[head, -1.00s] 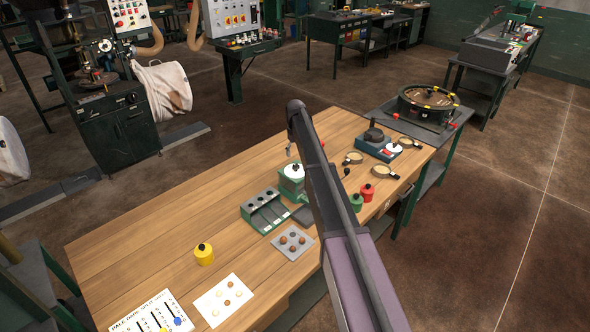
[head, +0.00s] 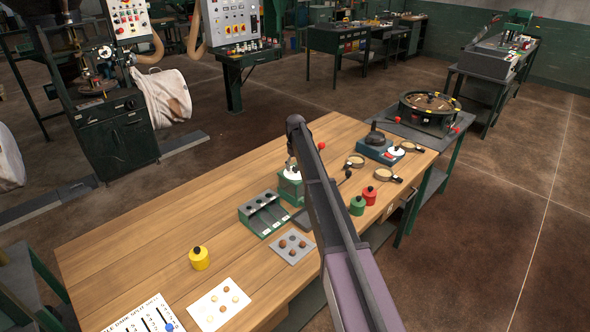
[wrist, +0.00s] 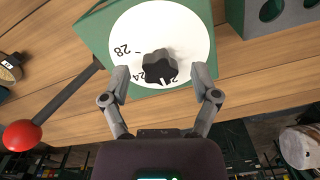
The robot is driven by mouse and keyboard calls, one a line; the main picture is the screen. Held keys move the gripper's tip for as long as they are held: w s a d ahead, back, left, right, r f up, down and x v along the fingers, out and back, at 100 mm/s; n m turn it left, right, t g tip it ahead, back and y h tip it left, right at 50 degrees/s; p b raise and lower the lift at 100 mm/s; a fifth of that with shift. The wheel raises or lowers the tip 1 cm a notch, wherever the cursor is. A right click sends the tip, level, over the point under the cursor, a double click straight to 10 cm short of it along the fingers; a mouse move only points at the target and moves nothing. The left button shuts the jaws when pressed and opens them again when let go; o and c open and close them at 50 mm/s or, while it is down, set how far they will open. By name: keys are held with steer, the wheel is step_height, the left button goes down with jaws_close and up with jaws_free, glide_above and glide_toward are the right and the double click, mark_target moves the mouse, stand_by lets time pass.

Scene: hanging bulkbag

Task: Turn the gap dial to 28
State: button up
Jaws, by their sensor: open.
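The gap dial is a white disc (wrist: 190,30) with a black lobed knob (wrist: 159,66) at its middle, on a green housing (wrist: 92,32). A third figure is partly cut off by the knob and finger. My gripper (wrist: 163,77) is open, with one finger to each side of the knob and a gap on both sides. In the head view the green housing (head: 290,190) stands on the bench, and my arm partly hides it and the gripper.
A lever with a red ball (wrist: 22,135) sticks out beside the housing. A green block with round holes (head: 264,214) stands close by. Green (head: 357,205) and red (head: 369,195) pots stand to the right. The bench's left part (head: 150,230) is mostly clear.

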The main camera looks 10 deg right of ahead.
stand_by(0.3)
jaws_close()
steer(key=shift+a, duration=0.1)
steer(key=shift+m, duration=0.5)
steer(key=m, duration=0.4)
steer(key=shift+m, duration=0.3)
steer(key=m, duration=0.6)
steer(key=shift+s+d, duration=0.1)
steer(key=shift+d, duration=0.1)
steer(key=m, duration=0.6)
steer(key=shift+s+m, duration=0.1)
steer(key=shift+m, duration=0.3)
steer(key=m, duration=0.5)
steer(key=shift+d+m, duration=0.1)
steer(key=shift+m, duration=0.2)
steer(key=shift+f, duration=0.1)
